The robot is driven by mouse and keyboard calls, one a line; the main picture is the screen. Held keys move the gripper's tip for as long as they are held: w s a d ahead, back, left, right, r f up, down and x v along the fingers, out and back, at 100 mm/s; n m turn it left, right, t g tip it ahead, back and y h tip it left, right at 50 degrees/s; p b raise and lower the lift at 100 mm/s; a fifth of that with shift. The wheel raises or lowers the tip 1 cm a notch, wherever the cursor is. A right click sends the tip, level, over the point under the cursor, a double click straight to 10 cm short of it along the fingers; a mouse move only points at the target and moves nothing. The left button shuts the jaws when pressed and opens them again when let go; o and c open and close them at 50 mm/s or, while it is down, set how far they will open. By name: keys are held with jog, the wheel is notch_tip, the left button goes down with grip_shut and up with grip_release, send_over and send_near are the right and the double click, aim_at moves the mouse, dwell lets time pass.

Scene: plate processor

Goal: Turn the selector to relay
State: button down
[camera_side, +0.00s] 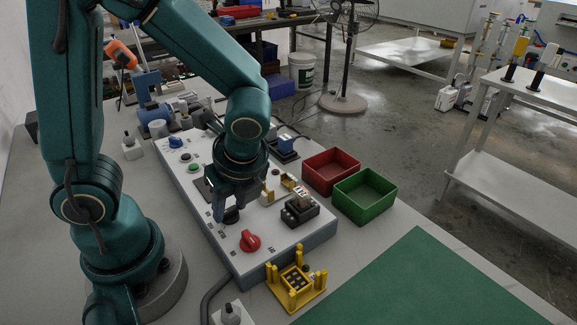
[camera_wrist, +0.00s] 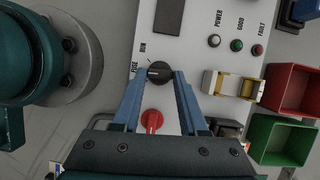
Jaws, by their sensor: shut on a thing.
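A black round knob (camera_wrist: 160,73) on the light grey panel (camera_wrist: 195,100) sits between the two blue fingers of my gripper (camera_wrist: 161,78) in the wrist view, and the fingers are shut on its sides. In the side view my gripper (camera_side: 231,204) reaches down onto the panel (camera_side: 283,243), and the black knob (camera_side: 231,215) shows only partly under the fingers.
A red knob (camera_side: 250,241) is close to the black one. A blue knob (camera_side: 175,142) and green button (camera_side: 193,168) are farther back. A black block (camera_side: 299,211) stands to the right. Red (camera_side: 331,171) and green (camera_side: 365,196) bins and a yellow fixture (camera_side: 297,281) stand beside the panel.

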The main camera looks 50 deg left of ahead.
aim_at(247, 220)
jog(key=n, duration=0.2)
jog(key=n+g, duration=0.1)
jog(key=shift+w+n+h, duration=0.2)
jog(key=shift+n+h, duration=0.1)
jog(key=shift+n, duration=0.1)
jog(key=shift+w+a+n+g+h, duration=0.15)
jog(key=shift+n+g, duration=0.2)
jog(key=shift+n, duration=0.45)
jog(key=shift+d+n+g+h, duration=0.15)
jog(key=shift+n+g, duration=0.2)
jog(key=shift+n, duration=0.45)
jog(key=shift+a, duration=0.1)
jog(key=shift+c, duration=2.2)
grip_release()
jog(key=shift+v, duration=2.6)
